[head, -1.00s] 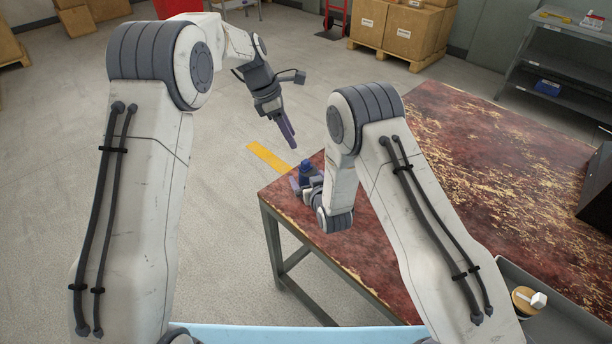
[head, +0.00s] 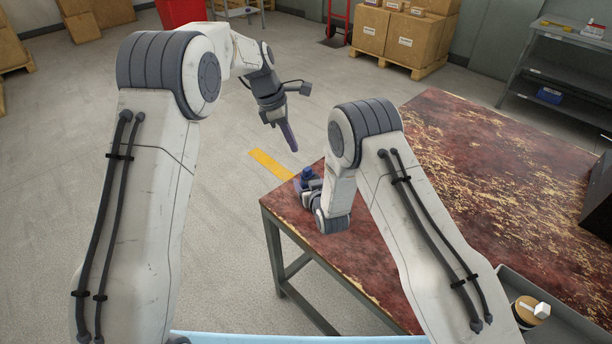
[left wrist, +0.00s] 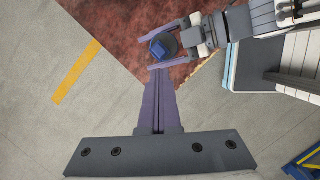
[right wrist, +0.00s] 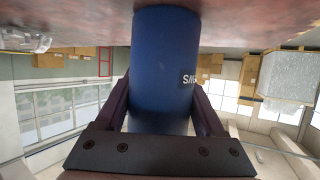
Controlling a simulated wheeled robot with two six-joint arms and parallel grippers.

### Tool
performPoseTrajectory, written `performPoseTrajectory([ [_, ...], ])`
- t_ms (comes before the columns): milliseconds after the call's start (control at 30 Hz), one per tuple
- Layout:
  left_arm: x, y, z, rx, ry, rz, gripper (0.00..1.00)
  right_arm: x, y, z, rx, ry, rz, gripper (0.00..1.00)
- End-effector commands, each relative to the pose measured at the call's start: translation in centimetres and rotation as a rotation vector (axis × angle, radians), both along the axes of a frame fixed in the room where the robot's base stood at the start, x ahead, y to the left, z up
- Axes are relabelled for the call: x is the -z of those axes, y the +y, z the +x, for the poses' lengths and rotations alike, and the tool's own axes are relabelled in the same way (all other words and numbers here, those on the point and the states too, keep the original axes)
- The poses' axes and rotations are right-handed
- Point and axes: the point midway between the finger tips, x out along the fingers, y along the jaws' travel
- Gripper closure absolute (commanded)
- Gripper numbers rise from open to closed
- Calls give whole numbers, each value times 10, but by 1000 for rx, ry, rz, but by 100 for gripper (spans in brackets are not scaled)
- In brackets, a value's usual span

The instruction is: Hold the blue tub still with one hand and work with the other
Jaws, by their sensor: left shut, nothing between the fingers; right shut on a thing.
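The blue tub (head: 307,173) stands at the near-left corner of the worn red table (head: 460,170). My right gripper (right wrist: 163,110) is shut on its sides; the right wrist view shows the blue wall with a dark lettered label. From above, the left wrist view shows the tub (left wrist: 163,46) between the right gripper's purple fingers, a smaller blue piece on its dark round top. My left gripper (head: 293,148) is shut and empty, pointing down above and beyond the tub in the head view. Its fingertips (left wrist: 160,70) appear just beside the tub in the left wrist view; the height gap is unclear.
A grey tray (head: 570,325) with a round tan-and-white item (head: 530,309) lies at the right front. A dark box (head: 598,195) stands at the table's right edge. Cartons (head: 400,35) on a pallet and a grey shelf (head: 560,75) stand behind.

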Motion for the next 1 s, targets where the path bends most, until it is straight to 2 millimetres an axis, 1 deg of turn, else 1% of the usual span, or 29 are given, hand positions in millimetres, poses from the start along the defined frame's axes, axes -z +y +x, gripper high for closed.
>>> performPoseTrajectory([
  [133,7,-8,-1,228,-58,158,100,0,0,0,0,-1,0,93],
  [233,7,-12,3,423,-109,298,100,-1,0,0,0,-1,0,93],
  [400,1,-19,14,698,-179,502,100,-1,0,0,0,-1,0,93],
  [500,-4,-22,19,797,-203,579,100,-1,0,0,0,-2,1,93],
  [633,-7,-24,23,853,-218,627,100,-1,0,0,0,-2,1,93],
  [1000,-5,-23,23,856,-218,629,100,-1,0,0,0,-2,1,93],
])
